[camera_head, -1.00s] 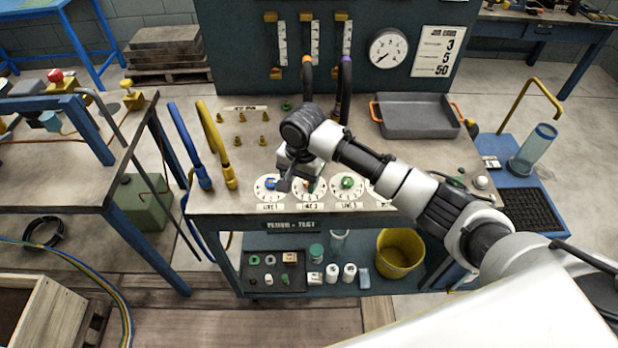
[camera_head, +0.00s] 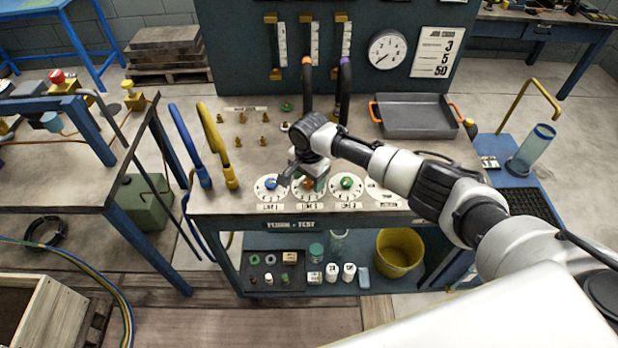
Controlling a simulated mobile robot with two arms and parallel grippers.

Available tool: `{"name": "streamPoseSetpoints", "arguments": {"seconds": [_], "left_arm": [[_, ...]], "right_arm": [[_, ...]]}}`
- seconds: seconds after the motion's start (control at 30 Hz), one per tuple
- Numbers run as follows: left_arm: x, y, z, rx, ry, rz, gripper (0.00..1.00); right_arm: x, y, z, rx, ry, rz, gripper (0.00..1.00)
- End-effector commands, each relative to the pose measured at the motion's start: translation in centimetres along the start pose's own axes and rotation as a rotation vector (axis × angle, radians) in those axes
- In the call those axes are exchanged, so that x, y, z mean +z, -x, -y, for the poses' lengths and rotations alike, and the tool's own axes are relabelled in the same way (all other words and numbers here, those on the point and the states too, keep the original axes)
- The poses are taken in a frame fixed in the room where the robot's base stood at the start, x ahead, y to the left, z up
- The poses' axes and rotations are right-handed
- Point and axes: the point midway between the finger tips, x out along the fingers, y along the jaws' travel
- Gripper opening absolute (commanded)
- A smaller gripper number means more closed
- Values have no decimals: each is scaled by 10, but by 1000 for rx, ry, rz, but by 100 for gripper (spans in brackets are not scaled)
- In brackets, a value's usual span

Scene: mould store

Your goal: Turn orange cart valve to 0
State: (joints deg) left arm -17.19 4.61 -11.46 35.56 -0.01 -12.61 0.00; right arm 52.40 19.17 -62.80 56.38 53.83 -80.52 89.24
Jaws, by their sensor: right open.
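The cart (camera_head: 205,203) has a row of white valve dials along its front edge. The orange valve (camera_head: 308,184) is the second from the left, mostly covered by my gripper, so I cannot read its setting. The blue valve (camera_head: 271,184) is to its left and the green valve (camera_head: 346,183) to its right. My right gripper (camera_head: 301,183) points down over the orange valve, jaws open. I cannot tell whether it touches the knob. My left gripper is not in view.
A grey tray with orange handles (camera_head: 415,117) sits at the cart's back right. Brass fittings (camera_head: 240,118) stand at back left, beside yellow (camera_head: 216,140) and blue handles. A pressure gauge (camera_head: 387,50) and job card (camera_head: 435,52) hang on the back panel. A yellow bucket (camera_head: 399,253) stands below.

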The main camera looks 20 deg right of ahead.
Motion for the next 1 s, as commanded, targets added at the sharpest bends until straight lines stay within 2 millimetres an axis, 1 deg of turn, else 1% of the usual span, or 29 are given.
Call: {"name": "streamPoseSetpoints", "arguments": {"seconds": [0.1, 0.33, 0.37, 0.4, 0.67, 0.7, 1.0], "left_arm": [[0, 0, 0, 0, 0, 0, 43], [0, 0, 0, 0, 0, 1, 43], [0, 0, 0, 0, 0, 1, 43], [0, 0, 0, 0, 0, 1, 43], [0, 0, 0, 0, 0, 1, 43], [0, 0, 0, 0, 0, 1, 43], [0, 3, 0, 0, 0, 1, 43]], "right_arm": [[0, -5, 0, 0, 0, 0, 60], [0, -6, 0, 0, 0, 0, 60], [0, -6, 0, 0, 0, 1, 59], [0, -6, 0, 0, 0, 0, 53], [0, -6, 0, 0, 0, 0, 13], [0, -6, 0, 0, 0, 0, 11], [0, -5, 0, 1, 46, 2, 11]]}}
